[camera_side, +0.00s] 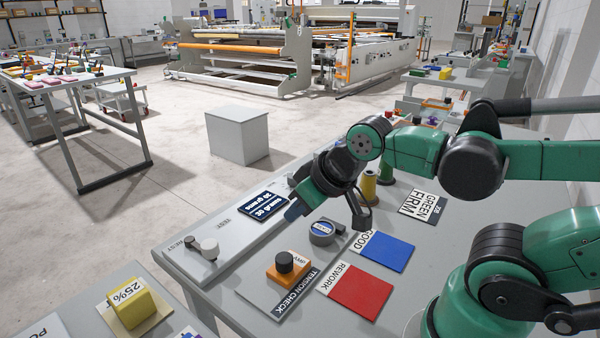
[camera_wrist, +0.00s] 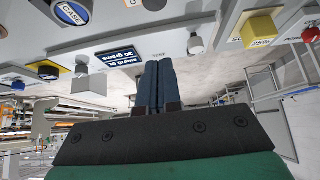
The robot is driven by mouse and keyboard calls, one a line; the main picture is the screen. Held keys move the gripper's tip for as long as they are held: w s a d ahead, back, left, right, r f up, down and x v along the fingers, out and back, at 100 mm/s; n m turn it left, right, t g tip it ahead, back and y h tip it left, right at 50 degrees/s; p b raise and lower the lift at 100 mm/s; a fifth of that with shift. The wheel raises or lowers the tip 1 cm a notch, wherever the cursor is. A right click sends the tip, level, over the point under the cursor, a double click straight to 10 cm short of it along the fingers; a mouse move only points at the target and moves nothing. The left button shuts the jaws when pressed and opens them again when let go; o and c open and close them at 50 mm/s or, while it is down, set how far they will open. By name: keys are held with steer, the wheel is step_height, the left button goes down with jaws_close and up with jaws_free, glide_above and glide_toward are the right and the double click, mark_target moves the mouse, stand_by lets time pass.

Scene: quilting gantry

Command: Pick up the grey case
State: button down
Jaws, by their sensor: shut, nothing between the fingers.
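The grey case (camera_side: 322,233) is a short round grey piece with a blue label on top, lying on the grey work table. It also shows at the top left edge of the wrist view (camera_wrist: 72,13), partly cut off, its label reading CASE. My gripper (camera_side: 293,212) is above the table, a little left of the case and apart from it. In the wrist view its two dark blue fingers (camera_wrist: 158,65) are pressed together, with nothing between them. The case stands outside the fingers.
An orange block with a dark knob (camera_side: 285,264) stands on the TENSION CHECK plate. A red REWORK pad (camera_side: 356,291) and a blue GOOD pad (camera_side: 387,251) lie to the right. Spools (camera_side: 369,187) stand behind. A dark display (camera_side: 263,207) and a grey knobbed part (camera_side: 208,248) are left.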

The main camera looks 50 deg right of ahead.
stand_by(0.3)
jaws_free()
stand_by(0.3)
